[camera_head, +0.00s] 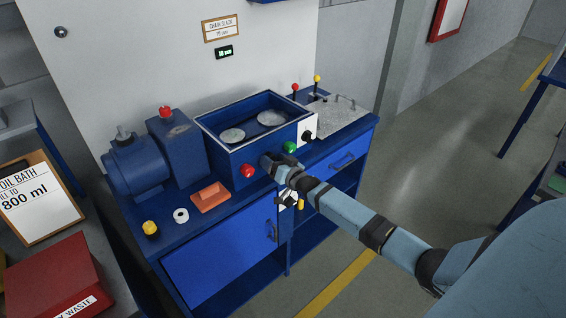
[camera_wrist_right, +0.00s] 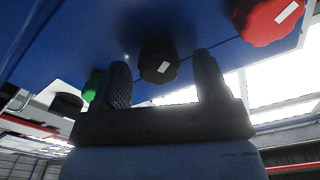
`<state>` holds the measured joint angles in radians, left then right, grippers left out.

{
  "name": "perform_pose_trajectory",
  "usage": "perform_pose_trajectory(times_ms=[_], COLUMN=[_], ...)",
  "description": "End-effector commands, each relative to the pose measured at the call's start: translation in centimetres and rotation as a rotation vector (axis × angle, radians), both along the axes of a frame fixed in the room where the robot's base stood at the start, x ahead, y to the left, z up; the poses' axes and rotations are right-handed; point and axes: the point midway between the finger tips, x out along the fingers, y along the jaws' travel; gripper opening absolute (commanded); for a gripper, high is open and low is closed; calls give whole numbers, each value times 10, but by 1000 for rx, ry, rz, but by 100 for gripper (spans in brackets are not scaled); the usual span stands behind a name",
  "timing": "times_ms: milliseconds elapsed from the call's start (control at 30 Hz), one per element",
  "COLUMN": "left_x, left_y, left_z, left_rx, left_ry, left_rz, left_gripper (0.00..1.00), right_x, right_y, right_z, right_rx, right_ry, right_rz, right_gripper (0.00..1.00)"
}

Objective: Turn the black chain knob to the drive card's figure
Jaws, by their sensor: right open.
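The black chain knob (camera_wrist_right: 158,62) shows in the right wrist view on the blue front panel, with a pale mark on its face. It lies between the red knob (camera_wrist_right: 268,20) and the green knob (camera_wrist_right: 92,85). My right gripper (camera_wrist_right: 160,78) is open, with one finger on each side of the black knob; I cannot tell whether they touch it. The card (camera_head: 221,28) reads "CHAIN SLACK" with a small mm figure. A green-lit display (camera_head: 224,52) hangs below it. My left gripper is out of view.
The red knob (camera_head: 247,170) and green knob (camera_head: 289,147) flank my right gripper closely. Another black knob (camera_head: 308,136) sits on a white plate farther right. An orange tray (camera_head: 210,197), a white roll (camera_head: 181,215) and a yellow knob (camera_head: 150,228) stand on the bench's left front.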

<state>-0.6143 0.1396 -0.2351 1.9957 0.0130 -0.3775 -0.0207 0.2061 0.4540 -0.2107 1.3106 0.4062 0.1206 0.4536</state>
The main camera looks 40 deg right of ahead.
Motion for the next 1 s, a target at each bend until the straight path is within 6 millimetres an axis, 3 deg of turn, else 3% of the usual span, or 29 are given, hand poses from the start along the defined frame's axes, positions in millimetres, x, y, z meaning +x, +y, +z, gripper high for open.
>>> perform_pose_trajectory(times_ms=[167, 600, 800, 1000], left_x=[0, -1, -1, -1], left_y=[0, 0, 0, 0], left_z=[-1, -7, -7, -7], left_rx=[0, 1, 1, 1], left_ry=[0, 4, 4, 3], left_rz=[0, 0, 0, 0], left_gripper=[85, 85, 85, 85], right_x=[-26, -115, -132, -134], right_y=[-2, -9, -11, -11], right_z=[-2, -1, 0, 0], right_rx=[0, -1, -1, -1], right_ry=[2, 2, 0, 0], right_rz=[1, 0, -1, 0], right_gripper=[67, 67, 67, 67])
